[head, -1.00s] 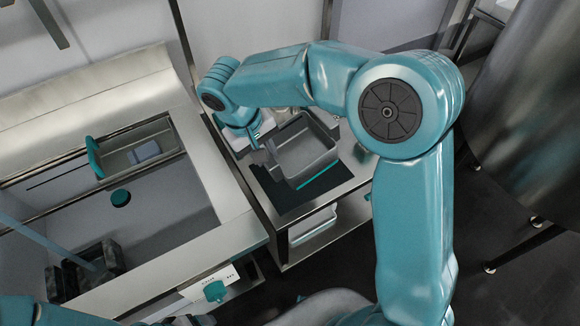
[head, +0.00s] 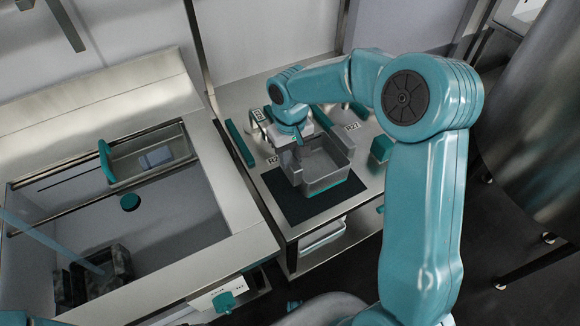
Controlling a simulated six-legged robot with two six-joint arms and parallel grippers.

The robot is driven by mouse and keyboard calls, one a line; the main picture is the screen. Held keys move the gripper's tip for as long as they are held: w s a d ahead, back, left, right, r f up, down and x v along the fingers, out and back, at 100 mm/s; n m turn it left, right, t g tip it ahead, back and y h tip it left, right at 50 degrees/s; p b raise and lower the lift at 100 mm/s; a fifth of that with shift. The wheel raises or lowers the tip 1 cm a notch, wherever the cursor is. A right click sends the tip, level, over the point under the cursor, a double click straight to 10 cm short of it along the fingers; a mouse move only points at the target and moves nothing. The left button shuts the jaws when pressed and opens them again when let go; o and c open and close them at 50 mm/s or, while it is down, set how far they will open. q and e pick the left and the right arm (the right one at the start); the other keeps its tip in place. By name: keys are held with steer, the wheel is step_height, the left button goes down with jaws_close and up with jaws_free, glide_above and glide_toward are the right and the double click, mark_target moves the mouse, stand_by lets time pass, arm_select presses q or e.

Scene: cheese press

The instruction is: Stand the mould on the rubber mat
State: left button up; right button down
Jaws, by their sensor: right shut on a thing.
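The mould (head: 328,179) is a grey, open-topped box with a teal strip low on its front side. It is upright and over the dark rubber mat (head: 282,192), covering the mat's back and right part. I cannot tell whether its base touches the mat or is slightly above it. My right gripper (head: 297,155) is shut on the mould at its back left wall. The fingertips are partly hidden by the wrist and the wall. My left gripper is not in view.
The mat lies on a steel table (head: 364,206). Labels, a teal bar (head: 239,143) and a teal block (head: 382,149) are around it. A steel vat (head: 165,215) stands close on the left. A lower shelf holds a pale tray (head: 322,237).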

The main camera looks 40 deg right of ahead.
step_height(320, 180, down, 4)
steer(key=shift+f, duration=0.15)
steer(key=shift+w+f, duration=0.1)
steer(key=shift+f, duration=0.25)
steer(key=shift+r, duration=0.1)
steer(key=shift+f, duration=0.2)
steer(key=c, duration=0.9)
jaws_free()
steer(key=shift+o, duration=0.2)
steer(key=shift+r, duration=0.1)
